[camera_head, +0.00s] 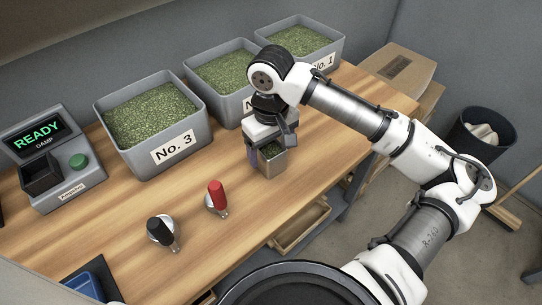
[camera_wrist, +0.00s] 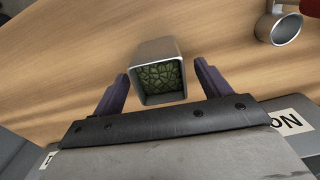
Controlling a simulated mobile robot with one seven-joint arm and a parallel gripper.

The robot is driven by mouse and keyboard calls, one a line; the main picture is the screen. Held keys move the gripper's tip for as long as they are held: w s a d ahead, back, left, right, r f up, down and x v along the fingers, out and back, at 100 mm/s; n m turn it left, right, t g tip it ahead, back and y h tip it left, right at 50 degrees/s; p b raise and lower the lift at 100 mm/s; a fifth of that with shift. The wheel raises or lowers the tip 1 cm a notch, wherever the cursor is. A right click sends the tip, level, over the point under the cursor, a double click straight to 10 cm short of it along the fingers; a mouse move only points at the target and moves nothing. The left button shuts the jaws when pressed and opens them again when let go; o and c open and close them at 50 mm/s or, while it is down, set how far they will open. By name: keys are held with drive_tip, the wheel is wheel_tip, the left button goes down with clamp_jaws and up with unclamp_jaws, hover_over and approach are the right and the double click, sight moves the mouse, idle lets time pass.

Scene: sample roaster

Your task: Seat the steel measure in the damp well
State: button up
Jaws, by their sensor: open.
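The steel measure (camera_head: 271,162) is a square steel cup with green beans inside. It stands upright on the bench in front of the middle and right bins. My gripper (camera_head: 268,143) is over it, pointing down, with its jaws apart. In the wrist view, the measure (camera_wrist: 153,52) lies between the two fingers of my gripper (camera_wrist: 160,72), with a gap visible on the right side. The damp well (camera_head: 41,177) is a dark square socket on the grey meter at the far left, whose screen reads READY, DAMP. The well looks empty.
Bins No. 3 (camera_head: 152,122), a middle one (camera_head: 226,80) and No. 1 (camera_head: 300,45) hold green beans along the back. A blue tray (camera_head: 88,284) is at front left. Bench between is clear.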

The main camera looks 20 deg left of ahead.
drive_tip(key=shift+f, duration=0.4)
drive_tip(key=shift+c, duration=0.5)
drive_tip(key=c, duration=1)
wheel_tip(320, 180, up, 19)
drive_tip(key=shift+r+b, duration=0.2)
drive_tip(key=shift+b, duration=0.5)
